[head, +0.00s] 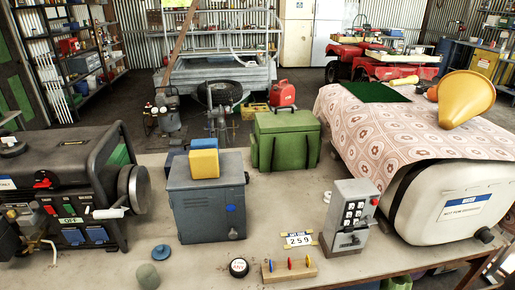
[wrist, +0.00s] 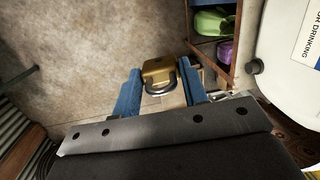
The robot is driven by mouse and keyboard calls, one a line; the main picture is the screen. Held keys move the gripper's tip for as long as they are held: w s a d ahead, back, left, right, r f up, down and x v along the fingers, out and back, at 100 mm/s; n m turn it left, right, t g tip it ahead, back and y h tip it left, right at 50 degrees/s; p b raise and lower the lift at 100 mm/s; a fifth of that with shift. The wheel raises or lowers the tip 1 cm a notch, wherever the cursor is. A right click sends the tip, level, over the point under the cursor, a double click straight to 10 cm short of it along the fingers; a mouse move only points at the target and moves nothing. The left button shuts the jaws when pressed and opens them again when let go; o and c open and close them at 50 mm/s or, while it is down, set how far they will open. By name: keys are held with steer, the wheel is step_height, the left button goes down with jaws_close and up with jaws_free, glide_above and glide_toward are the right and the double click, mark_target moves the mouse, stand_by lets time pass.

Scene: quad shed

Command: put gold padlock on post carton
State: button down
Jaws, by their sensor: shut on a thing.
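The gold padlock (wrist: 157,68) shows in the wrist view, with its metal shackle toward my wrist. My gripper (wrist: 159,84) has blue fingers on either side of the padlock and is shut on it. Bare floor (wrist: 90,50) shows behind the padlock in that view. Neither the padlock nor my gripper shows in the head view. I cannot make out a post carton in either view.
The head view shows a cluttered bench (head: 200,262) with a generator (head: 70,185), grey-blue box (head: 208,205), green case (head: 287,140), keypad box (head: 349,217) and white tank (head: 445,205). In the wrist view the tank (wrist: 290,75) is at right, beside a wooden compartment edge (wrist: 238,45).

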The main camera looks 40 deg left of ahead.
step_height(320, 180, up, 16)
steer(key=w+a, duration=0.9)
steer(key=a, duration=0.6)
steer(key=w+a, duration=0.4)
steer(key=a, duration=1.3)
steer(key=h, duration=0.1)
glide_above(224, 171)
steer(key=shift+m+g, duration=0.3)
steer(key=shift+m, duration=0.1)
steer(key=f, duration=1.1)
steer(key=shift+d+f, duration=0.2)
steer(key=shift+d, duration=0.2)
steer(key=shift+f, duration=2.05)
